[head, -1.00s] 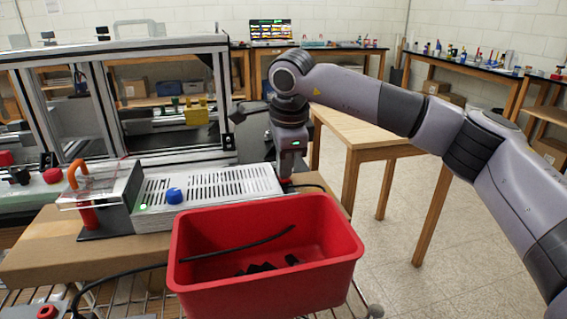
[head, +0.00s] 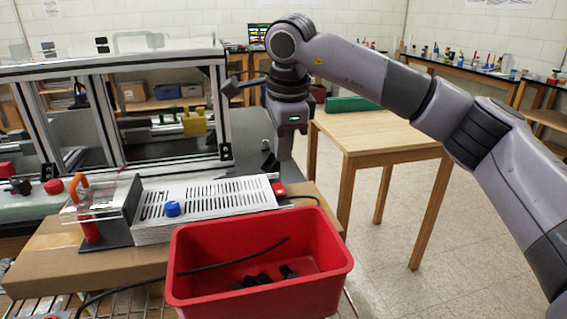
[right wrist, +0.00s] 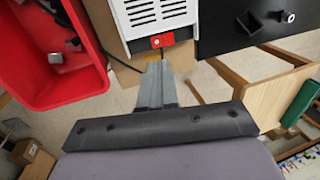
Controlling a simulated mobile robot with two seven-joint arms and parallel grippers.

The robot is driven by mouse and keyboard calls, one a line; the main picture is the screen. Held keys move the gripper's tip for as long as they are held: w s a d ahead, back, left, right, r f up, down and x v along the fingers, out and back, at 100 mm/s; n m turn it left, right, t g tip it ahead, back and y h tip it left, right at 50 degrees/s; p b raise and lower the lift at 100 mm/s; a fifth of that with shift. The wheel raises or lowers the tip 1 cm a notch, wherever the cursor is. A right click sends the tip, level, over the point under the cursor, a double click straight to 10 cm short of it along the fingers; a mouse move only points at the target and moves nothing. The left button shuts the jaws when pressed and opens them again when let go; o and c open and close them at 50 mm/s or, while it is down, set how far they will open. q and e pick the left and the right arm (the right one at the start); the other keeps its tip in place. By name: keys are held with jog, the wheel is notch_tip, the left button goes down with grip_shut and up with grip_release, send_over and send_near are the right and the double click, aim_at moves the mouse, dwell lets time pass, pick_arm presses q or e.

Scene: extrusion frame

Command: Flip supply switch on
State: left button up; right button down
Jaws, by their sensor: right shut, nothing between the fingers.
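The supply is a silver-white box with a slotted top (head: 205,205) and a blue knob (head: 172,208) on its front. It lies on a cardboard-brown board. Its red switch (head: 279,189) is at the right end, and it also shows in the right wrist view (right wrist: 162,40). I cannot tell the rocker's position. No green light shows clearly on the supply's front. My left gripper is not in view.
A red bin (head: 262,268) with a black cable and small black parts stands in front of the supply. A clear-covered fixture with an orange handle (head: 78,182) is at its left end. The extrusion frame (head: 222,100) stands behind. A wooden table (head: 375,135) is at the right.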

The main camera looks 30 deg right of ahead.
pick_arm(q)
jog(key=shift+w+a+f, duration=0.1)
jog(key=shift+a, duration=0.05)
pick_arm(e)
jog(key=v, duration=0.5)
jog(key=shift+s+a+r, duration=0.1)
jog(key=shift+s+r, duration=0.1)
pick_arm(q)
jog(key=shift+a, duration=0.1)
